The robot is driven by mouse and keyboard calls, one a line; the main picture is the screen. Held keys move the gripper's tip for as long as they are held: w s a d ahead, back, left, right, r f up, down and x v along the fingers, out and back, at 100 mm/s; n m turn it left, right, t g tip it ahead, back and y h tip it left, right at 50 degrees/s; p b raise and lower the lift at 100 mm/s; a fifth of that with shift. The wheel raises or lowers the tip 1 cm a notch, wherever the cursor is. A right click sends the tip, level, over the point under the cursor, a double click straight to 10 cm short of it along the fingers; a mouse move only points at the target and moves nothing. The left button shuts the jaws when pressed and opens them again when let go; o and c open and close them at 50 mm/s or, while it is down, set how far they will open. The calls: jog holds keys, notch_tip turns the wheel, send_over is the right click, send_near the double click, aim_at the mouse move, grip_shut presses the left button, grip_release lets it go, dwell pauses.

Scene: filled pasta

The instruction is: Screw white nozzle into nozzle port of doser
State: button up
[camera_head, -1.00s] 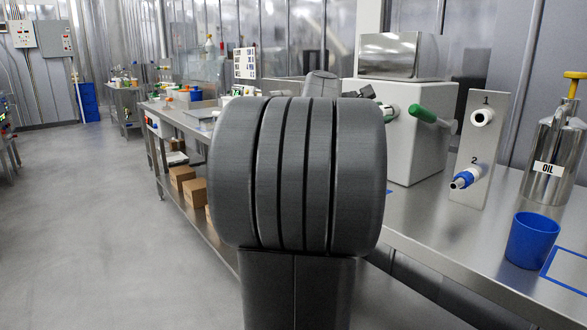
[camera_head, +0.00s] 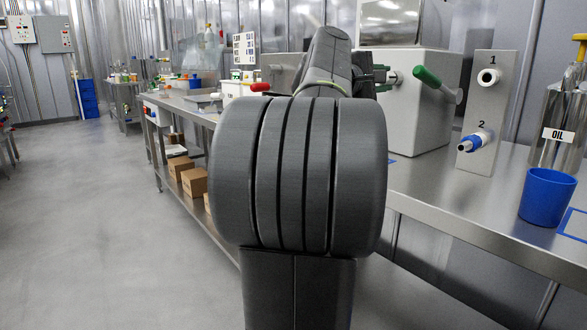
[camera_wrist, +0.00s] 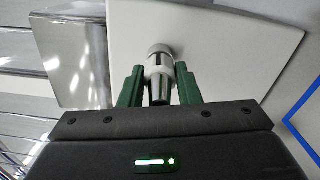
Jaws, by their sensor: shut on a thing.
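The doser (camera_head: 418,118) is a white box with a steel hopper on the steel table, and its port side also shows in the wrist view (camera_wrist: 225,45). My gripper (camera_wrist: 158,82) has its green fingers on either side of the white nozzle (camera_wrist: 159,70), shut on it. The nozzle has a pale collar and a grey tapered end pointing back at my gripper. The collar lies in line with the nozzle port (camera_wrist: 160,49) and appears to meet it. How deep the thread sits cannot be told. In the head view my arm mostly hides the gripper and nozzle.
A green-handled lever (camera_head: 428,76) sticks out of the doser. To its right stand a panel (camera_head: 487,110) with ports 1 and 2, a blue cup (camera_head: 547,197) and an oil container (camera_head: 556,130). Bare steel table (camera_head: 440,185) lies in front. Boxes (camera_head: 190,183) sit on the lower shelf.

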jog(key=m+b, duration=0.1)
jog(key=m, duration=0.1)
jog(key=m+b, duration=0.2)
jog(key=shift+f+b, duration=0.3)
jog(key=shift+f, duration=0.1)
jog(key=shift+r+m+p, duration=0.35)
jog(key=shift+r+m, duration=0.05)
jog(key=shift+m, duration=1)
jog(key=o, duration=1.2)
jog(key=shift+c, duration=0.2)
